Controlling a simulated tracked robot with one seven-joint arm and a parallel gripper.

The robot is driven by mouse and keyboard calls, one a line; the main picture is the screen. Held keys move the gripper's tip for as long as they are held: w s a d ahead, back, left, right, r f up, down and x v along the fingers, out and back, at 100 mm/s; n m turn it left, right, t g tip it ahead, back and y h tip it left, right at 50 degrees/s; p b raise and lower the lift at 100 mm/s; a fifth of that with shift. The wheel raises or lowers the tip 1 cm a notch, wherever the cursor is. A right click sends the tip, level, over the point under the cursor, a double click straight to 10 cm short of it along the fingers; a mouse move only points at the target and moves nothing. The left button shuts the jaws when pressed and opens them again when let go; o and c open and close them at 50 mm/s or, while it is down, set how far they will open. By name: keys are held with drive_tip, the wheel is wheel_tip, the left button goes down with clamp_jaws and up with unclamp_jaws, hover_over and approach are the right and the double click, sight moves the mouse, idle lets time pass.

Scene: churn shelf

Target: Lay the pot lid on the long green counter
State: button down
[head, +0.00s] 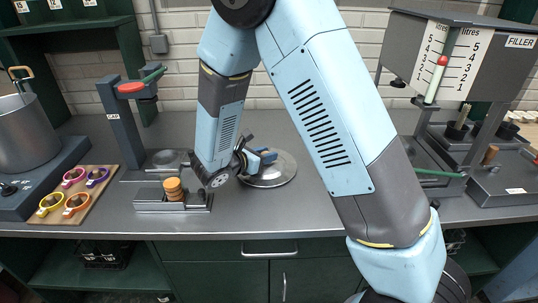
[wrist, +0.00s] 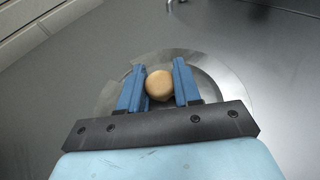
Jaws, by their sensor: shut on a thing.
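The pot lid is a round, shiny metal disc (head: 285,173) with a pale wooden knob (wrist: 160,86). In the head view it lies flat at or just above the grey top of the long green counter (head: 325,216), right of my forearm; I cannot tell whether it touches. My gripper (head: 262,157) has its blue fingers shut on the knob, one on each side, as the wrist view also shows. In the wrist view the lid (wrist: 214,88) spreads around and beneath the fingers. My arm hides part of the counter in the head view.
A grey pot (head: 27,132) stands far left, beside a board (head: 62,214) with coloured rings. A stand (head: 122,128) and a low fixture with an orange stack (head: 174,189) are left of my gripper. The filler (head: 440,55) is right. Bare counter surrounds the lid's right side.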

drive_tip(key=c, duration=0.8)
unclamp_jaws()
